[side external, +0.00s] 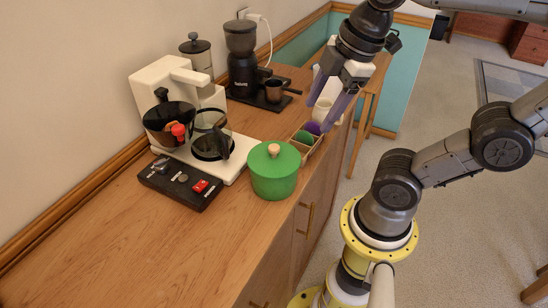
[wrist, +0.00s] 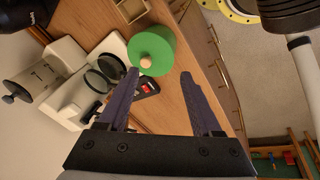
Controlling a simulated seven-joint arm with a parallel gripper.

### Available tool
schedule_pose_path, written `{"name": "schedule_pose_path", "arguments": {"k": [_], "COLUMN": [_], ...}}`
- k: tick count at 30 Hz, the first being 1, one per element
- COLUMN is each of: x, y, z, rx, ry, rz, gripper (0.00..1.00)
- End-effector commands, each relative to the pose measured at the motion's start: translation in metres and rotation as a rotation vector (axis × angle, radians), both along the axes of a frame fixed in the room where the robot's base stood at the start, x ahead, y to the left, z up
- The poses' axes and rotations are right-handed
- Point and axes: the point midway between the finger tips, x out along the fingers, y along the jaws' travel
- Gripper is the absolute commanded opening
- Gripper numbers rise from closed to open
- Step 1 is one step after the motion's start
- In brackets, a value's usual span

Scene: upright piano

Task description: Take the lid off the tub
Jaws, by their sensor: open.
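The green tub (side external: 273,187) stands upright on the wooden counter near its front edge. Its green lid (side external: 270,165) is seated on top, with a round pale wooden knob (side external: 274,148) at the centre. In the wrist view the lid (wrist: 160,42) and knob (wrist: 145,62) lie beyond my fingertips, and the lid hides most of the tub. My gripper (side external: 318,116) is open and empty, above and to the right of the tub in the side view, clear of it. In the wrist view the two purple-grey fingers (wrist: 159,73) are spread apart.
A cream coffee maker (side external: 168,78) with a glass carafe (side external: 212,140) stands left of the tub, and a black control box (side external: 180,181) in front. A black grinder (side external: 241,65) stands farther back.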

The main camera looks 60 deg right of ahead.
Motion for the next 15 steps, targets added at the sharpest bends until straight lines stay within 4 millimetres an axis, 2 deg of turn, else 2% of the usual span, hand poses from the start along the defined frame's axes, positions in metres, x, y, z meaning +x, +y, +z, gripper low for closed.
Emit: {"name": "schedule_pose_path", "arguments": {"k": [3,9,15], "x": [0.016,0.055,0.085], "y": [0.002,0.006,0.011], "z": [0.018,0.038,0.033], "rx": [-0.080,-0.148,-0.136], "ry": [0.082,0.230,0.296], "rz": [0.278,0.705,0.772], "gripper": [0.66,0.66,0.66]}}
